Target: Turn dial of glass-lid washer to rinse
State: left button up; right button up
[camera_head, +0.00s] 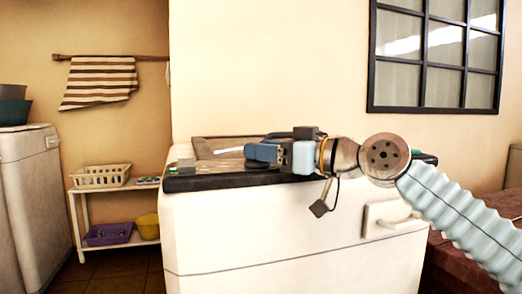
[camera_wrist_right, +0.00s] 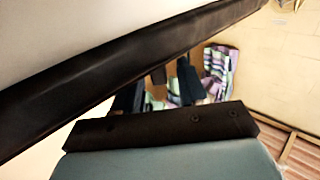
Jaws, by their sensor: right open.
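The glass-lid washer (camera_head: 290,235) stands in the middle of the head view, with a white body and a black top rim (camera_head: 225,183). Its framed lid (camera_head: 215,147) is partly behind my right gripper (camera_head: 262,153). That gripper reaches in from the right, over the washer's top, fingers pointing left; it is open and nothing shows held. I cannot make out the dial or its setting. A small green spot (camera_head: 173,170) and a grey block (camera_head: 186,164) are at the top's left end. In the wrist view a dark edge (camera_wrist_right: 110,75) crosses diagonally near the gripper. My left gripper is not in view.
Another white appliance (camera_head: 30,200) is at the far left. Striped cloth (camera_head: 98,82) hangs on the wall; patterned cloth (camera_wrist_right: 217,70) shows in the wrist view.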

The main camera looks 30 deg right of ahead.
jog(key=v, duration=1.2)
jog(key=shift+s+d+b, duration=0.25)
jog(key=shift+s+b, duration=0.1)
